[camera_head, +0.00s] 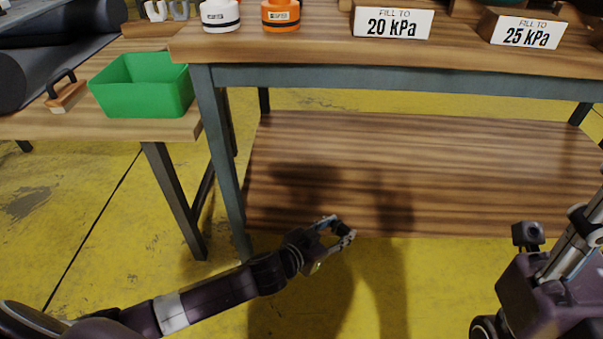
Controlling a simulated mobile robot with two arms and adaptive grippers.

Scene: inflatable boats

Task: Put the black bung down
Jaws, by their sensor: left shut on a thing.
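My left gripper (342,230) reaches in low from the left, in front of the lower shelf's front edge. It is shut on a small dark thing, the black bung (341,229), which shows between the fingertips. The fingers hide part of the bung, and its shape is hard to make out. The gripper is well below the tabletop. At the right, part of my right arm (525,290) shows, but its gripper does not.
The workbench (330,55) carries a white pot (220,15), an orange pot (281,15) and blocks labelled 20 kPa (392,23) and 25 kPa (527,33). Its lower shelf (450,175) is bare. A green bin (143,85) and a brush (66,94) are on the side table (60,125).

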